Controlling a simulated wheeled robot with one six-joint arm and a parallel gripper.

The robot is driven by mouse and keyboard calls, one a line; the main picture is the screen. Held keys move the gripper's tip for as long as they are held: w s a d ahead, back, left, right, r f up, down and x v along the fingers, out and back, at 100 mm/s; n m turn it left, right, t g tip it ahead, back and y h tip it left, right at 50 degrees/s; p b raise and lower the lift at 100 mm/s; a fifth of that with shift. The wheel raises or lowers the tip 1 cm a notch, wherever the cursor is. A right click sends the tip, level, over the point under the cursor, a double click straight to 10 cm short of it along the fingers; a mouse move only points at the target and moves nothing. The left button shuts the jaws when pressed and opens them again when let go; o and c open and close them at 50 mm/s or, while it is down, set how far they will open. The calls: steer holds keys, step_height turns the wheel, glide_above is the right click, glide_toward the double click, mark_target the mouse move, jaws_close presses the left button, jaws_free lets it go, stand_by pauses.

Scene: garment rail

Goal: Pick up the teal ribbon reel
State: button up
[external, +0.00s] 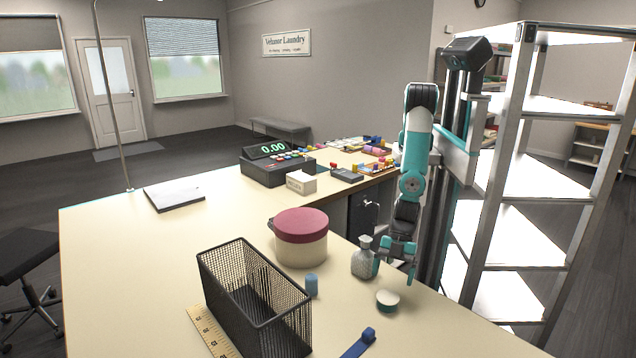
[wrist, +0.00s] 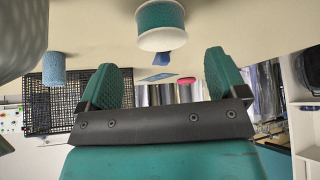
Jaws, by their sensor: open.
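The teal ribbon reel (external: 387,300) stands on the counter near its right edge, with a pale top and a teal band around its side. In the wrist view the reel (wrist: 162,18) is at the top centre, a teal band between two white rims. My gripper (external: 393,269) is open and empty, above and behind the reel in the external view. In the wrist view its two teal fingers (wrist: 161,60) are spread apart, with the reel beyond their tips and roughly centred between them. The reel does not touch the fingers.
A grey glass bottle (external: 364,260) stands close beside my gripper. A blue spool (external: 312,285), a black mesh basket (external: 250,262) and a lidded round box (external: 301,238) stand to the left. A blue strip (external: 359,343) lies in front. Shelving (external: 520,180) rises at right.

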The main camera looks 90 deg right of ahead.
mark_target(388, 296)
steer(key=b+x, duration=0.3)
steer(key=x, duration=0.4)
steer(key=shift+a+b, duration=0.1)
steer(key=shift+b, duration=0.2)
steer(key=shift+r, duration=0.1)
steer(key=c, duration=0.9)
